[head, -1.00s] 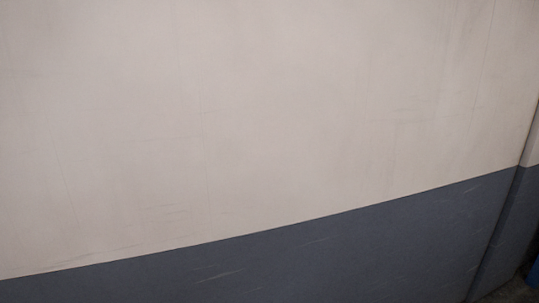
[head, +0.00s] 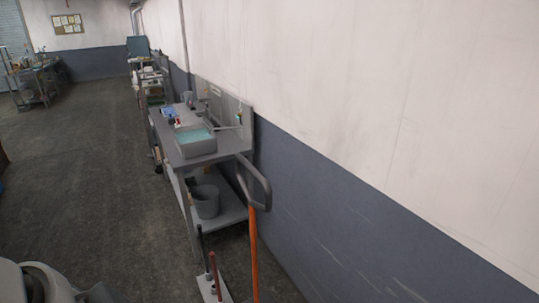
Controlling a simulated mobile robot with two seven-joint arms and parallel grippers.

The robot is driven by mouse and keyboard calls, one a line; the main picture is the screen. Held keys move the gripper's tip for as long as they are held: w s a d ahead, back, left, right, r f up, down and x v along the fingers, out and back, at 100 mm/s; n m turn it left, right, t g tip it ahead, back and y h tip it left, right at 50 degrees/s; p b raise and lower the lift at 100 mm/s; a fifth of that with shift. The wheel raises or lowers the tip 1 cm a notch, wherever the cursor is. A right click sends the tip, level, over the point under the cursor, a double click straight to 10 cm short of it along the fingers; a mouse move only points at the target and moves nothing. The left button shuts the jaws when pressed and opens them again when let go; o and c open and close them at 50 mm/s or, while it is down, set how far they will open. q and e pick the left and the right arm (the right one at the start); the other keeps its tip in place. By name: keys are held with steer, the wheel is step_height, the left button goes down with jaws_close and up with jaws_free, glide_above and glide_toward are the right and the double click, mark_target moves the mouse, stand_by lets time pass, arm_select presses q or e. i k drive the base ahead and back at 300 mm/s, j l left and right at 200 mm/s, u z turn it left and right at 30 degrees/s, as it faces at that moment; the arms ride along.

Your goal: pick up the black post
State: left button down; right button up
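A thin dark post (head: 202,248), which looks black, stands upright at the lower middle of the head view. Its lower part meets a pale flat base (head: 224,292) near the bottom edge. A reddish-brown post (head: 215,272) stands just right of it. No gripper fingers show, so both grippers are out of view, and nothing is seen touching the dark post.
Open floor (head: 90,190) lies left.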

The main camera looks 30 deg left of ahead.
mark_target(208, 272)
steer(key=u, duration=1.65)
steer(key=k+j+z, duration=0.5)
steer(key=k+z, duration=1.05)
steer(key=u, duration=1.25)
steer(key=i+u, duration=0.35)
steer(key=i, duration=2.3)
steer(key=i+j+z, duration=0.1)
steer(key=i+z, duration=0.3)
steer(key=i, duration=0.15)
steer(key=i+j+z, duration=0.35)
steer(key=i, duration=0.15)
steer(key=i+j+z, duration=0.75)
steer(key=i+j, duration=0.2)
